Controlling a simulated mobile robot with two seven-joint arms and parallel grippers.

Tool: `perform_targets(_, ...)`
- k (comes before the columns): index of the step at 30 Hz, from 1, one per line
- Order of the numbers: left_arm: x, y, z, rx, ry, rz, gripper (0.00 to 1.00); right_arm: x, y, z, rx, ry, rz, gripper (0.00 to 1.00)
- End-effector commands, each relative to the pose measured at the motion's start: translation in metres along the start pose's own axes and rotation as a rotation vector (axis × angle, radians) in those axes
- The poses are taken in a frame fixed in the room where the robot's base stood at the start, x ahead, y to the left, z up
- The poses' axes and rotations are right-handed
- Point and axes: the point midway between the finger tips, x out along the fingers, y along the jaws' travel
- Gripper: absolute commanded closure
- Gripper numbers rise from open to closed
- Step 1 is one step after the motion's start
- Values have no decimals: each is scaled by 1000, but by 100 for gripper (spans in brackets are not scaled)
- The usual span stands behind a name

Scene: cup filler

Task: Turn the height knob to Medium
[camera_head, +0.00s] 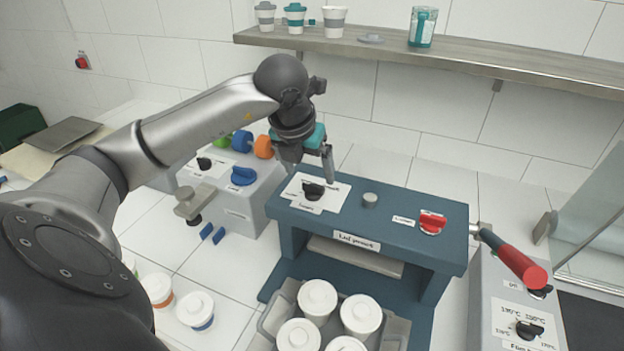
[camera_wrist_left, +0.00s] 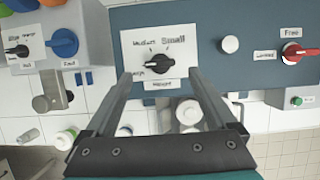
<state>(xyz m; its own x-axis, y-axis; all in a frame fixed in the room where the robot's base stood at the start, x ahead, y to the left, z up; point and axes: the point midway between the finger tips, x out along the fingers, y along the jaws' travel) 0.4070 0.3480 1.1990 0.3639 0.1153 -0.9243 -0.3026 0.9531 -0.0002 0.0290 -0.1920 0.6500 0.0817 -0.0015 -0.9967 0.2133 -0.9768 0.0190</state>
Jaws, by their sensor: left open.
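The height knob (camera_head: 313,190) is black, on a white label plate on top of the blue lid press (camera_head: 385,215). In the left wrist view the knob (camera_wrist_left: 156,64) has "Medium" at its upper left, "Small" at its upper right and a smaller label at its left. Its bar lies roughly sideways; I cannot tell which label it points to. My left gripper (camera_head: 309,166) is open just above the knob. In the wrist view its two fingers (camera_wrist_left: 159,76) stand on either side of the knob, apart from it. My right gripper is not in view.
A round grey button (camera_head: 370,200) and a red knob (camera_head: 432,222) sit right of the height knob. A red-handled lever (camera_head: 518,262) sticks out at the right. A grey box (camera_head: 235,185) with a blue knob stands left. A crate (camera_head: 272,318) of lidded cups sits in front.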

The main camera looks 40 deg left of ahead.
Motion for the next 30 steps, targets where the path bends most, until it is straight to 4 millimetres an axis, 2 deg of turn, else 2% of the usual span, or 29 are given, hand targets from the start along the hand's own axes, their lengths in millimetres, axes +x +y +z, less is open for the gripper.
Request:
perform_targets(3, 22, 0, 0, -1, 4, -1, 10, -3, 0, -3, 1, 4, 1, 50)
perform_targets(9, 43, 0, 0, 0, 1, -1, 10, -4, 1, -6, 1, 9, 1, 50)
perform_targets(20, 48, 0, 0, 0, -1, 0, 10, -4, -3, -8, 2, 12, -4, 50)
perform_targets(30, 48, 0, 0, 0, -1, 0, 47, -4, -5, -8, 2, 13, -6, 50)
